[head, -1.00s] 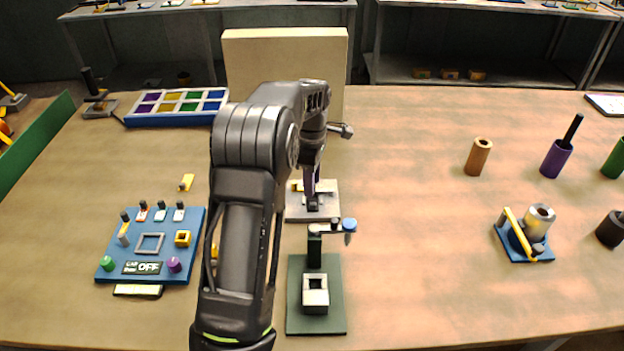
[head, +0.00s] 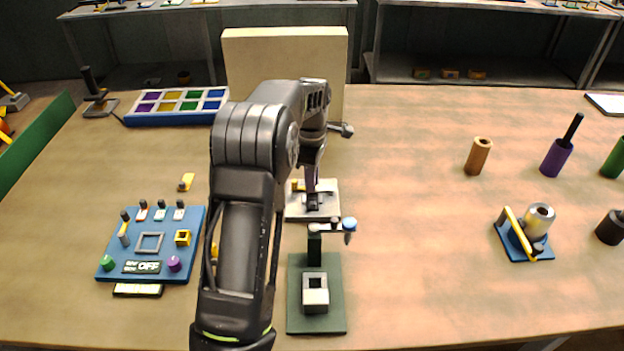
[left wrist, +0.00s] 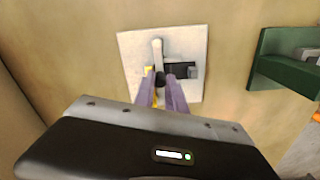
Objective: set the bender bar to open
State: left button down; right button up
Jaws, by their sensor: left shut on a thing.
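The bender is a pale square plate (head: 330,212) in the middle of the table, partly hidden behind my left arm in the head view. The plate also shows in the left wrist view (left wrist: 133,52). A pale bar (left wrist: 157,55) lies across it, with a dark end between my fingers. A dark block (left wrist: 182,71) sits beside the bar. My left gripper (left wrist: 161,84), with purple fingers, is shut on the dark end of the bar; it also shows in the head view (head: 312,193). My right gripper is not in view.
A green-based stand (head: 335,285) with a pale hollow block is just in front of the bender. A blue panel (head: 115,245) with knobs is at left. A tall cream box (head: 285,50) stands behind. The table right of the bender is largely clear.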

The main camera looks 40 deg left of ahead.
pick_arm(q)
jog(key=shift+w+m, duration=0.1)
jog(key=shift+m, duration=0.2)
jog(key=m, duration=0.2)
jog(key=w+a+m+p, duration=0.1)
jog(key=shift+w+m, duration=0.25)
jog(key=shift+m, duration=0.15)
jog(key=w+m, duration=0.1)
jog(key=m, duration=0.1)
jog(key=w+m+p, duration=0.1)
jog(key=m, duration=0.1)
jog(key=shift+a+r+m, duration=0.1)
jog(key=shift+m, duration=0.2)
jog(key=m, duration=0.1)
jog(key=w+m, duration=0.1)
jog(key=m, duration=0.1)
jog(key=w+m, duration=0.1)
jog(key=shift+d+p, duration=0.3)
jog(key=shift+p, duration=0.1)
jog(key=shift+w+d+m+p, duration=0.1)
jog(key=shift+w+d+m, duration=0.15)
jog(key=shift+m, duration=0.6)
jog(key=shift+w+d+m+p, duration=0.1)
jog(key=shift+w+d+m, duration=0.1)
jog(key=shift+m, duration=0.7)
jog(key=shift+w+d+m+p, duration=0.15)
jog(key=shift+w+m, duration=0.1)
jog(key=shift+m, duration=0.6)
jog(key=c, duration=1.4)
grip_release()
